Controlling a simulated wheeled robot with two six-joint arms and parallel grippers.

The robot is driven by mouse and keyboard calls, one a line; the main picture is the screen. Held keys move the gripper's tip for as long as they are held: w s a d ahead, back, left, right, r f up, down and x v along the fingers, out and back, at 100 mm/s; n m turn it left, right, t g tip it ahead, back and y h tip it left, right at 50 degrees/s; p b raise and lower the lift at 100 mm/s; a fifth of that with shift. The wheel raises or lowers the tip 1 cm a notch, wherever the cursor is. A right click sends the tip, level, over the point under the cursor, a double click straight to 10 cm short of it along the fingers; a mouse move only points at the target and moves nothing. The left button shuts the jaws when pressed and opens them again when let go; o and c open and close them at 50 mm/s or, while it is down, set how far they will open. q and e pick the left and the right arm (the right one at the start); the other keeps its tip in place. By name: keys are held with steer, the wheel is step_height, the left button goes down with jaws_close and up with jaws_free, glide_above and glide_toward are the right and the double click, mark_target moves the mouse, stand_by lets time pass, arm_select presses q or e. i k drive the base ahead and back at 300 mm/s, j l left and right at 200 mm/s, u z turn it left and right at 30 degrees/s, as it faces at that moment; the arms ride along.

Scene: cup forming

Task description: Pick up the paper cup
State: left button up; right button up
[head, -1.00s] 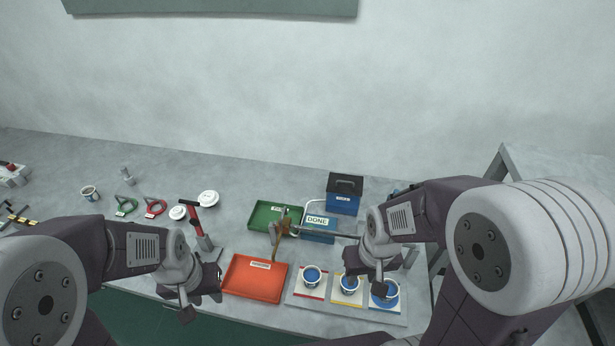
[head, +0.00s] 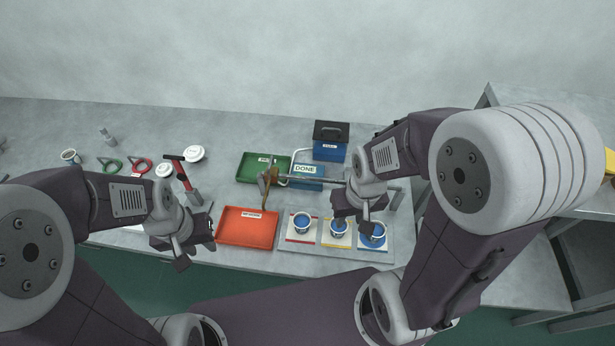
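Three paper cups with blue insides stand upright on a board of coloured mats: one on the red-edged mat (head: 302,223), one on the yellow-edged mat (head: 338,229), one on the blue mat (head: 372,231). Another cup (head: 70,157) stands at the far left of the table. My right gripper (head: 362,220) hangs near the yellow and blue mats' cups and partly covers that area. Its fingers are dark and small, so its opening is unclear. My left gripper (head: 192,252) is at the table's front edge, left of the red tray, with its fingers apart and nothing seen between them.
A red tray (head: 247,227), a green tray (head: 262,167) and a blue DONE tray (head: 306,184) lie mid-table. A brown-headed tool (head: 268,180) stands between them. A blue box (head: 330,141) is behind. White lids (head: 194,153) and a red-handled tool (head: 181,173) lie left.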

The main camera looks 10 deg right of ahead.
mark_target(379, 229)
steer(key=l+z, duration=0.1)
steer(key=z, duration=0.3)
steer(key=l+z, duration=0.15)
steer(key=z, duration=0.2)
steer(key=l+z, duration=0.1)
steer(key=z, duration=0.3)
